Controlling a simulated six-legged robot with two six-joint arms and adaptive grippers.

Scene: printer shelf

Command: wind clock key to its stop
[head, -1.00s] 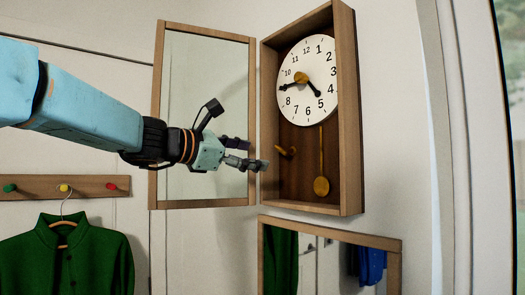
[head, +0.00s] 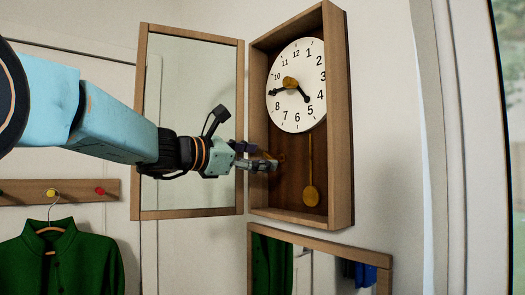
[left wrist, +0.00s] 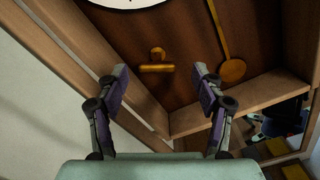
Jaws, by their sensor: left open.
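The wooden wall clock (head: 341,130) has its case front open, with a white dial (head: 285,110) and a brass pendulum (head: 311,196); the pendulum also shows in the left wrist view (left wrist: 232,70). A small brass T-shaped piece, which looks like the key (left wrist: 157,68), is on the case's back board below the dial. In the head view the gripper mostly hides it. My left gripper (head: 259,158) is open and empty, its fingertips at the case's left opening. In the left wrist view the key appears between and beyond the open fingers (left wrist: 159,78); contact is not seen. My right gripper is out of view.
The case side wall and bottom ledge (left wrist: 240,108) bound the opening. A wall mirror (head: 330,240) hangs below. A peg rail (head: 75,191) with a green shirt (head: 60,262) is at lower left.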

